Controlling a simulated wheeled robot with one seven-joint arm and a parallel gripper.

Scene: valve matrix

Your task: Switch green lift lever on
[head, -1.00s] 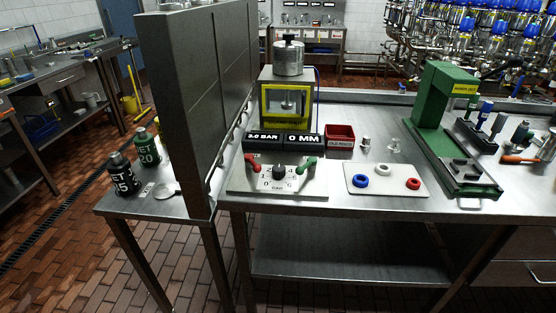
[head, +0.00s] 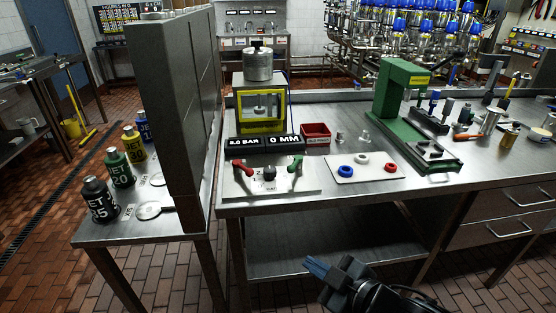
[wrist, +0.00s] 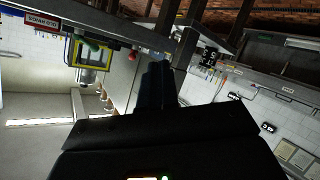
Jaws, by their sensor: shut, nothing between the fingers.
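The green lever (head: 295,168) stands at the right of a pale control plate (head: 250,187) on the bench, tilted with its handle up to the right. A red lever (head: 241,165) is at the plate's left and a black knob (head: 269,173) sits between them. My gripper (head: 312,265) is low in front of the bench, right of the plate and well apart from the green lever. Its fingers are together and hold nothing. The dark fingers also show in the wrist view (wrist: 155,82), where the scene is turned over.
Behind the plate stand black displays (head: 265,143) and a yellow-framed rig (head: 261,103). A red box (head: 316,134) and a plate of coloured rings (head: 365,167) are to the right. A tall grey panel (head: 165,110) blocks the left. The floor before the bench is open.

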